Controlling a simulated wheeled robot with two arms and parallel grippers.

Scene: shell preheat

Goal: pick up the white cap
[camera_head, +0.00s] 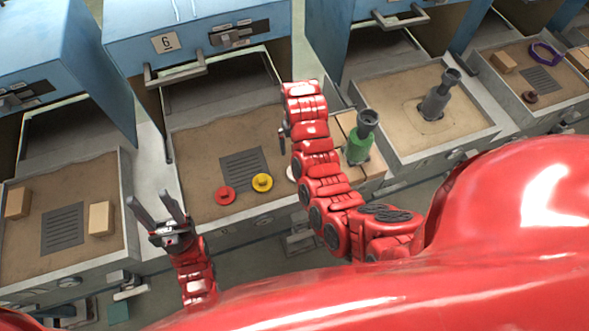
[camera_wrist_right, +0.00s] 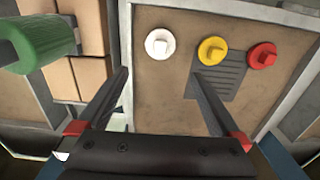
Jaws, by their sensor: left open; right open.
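The white cap (camera_wrist_right: 160,44) lies on the sandy tray floor in the right wrist view, a round disc with a raised knob. In the head view only a pale sliver of it (camera_head: 291,173) shows beside my right arm, which hides the rest. My right gripper (camera_wrist_right: 160,74) is open and empty, its two dark fingers spread. The cap appears beyond the fingertips, between their lines, with nothing between the fingers. My left gripper (camera_head: 148,198) is open and empty, over the left edge of the middle tray.
A yellow cap (camera_wrist_right: 211,50) and a red cap (camera_wrist_right: 262,55) lie in a row with the white one, by a dark slotted grate (camera_head: 245,168). A green cylinder (camera_head: 358,148) stands near pale blocks (camera_wrist_right: 75,75). Grey tray walls (camera_head: 240,209) and blue furnace boxes (camera_head: 200,25) bound the space.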

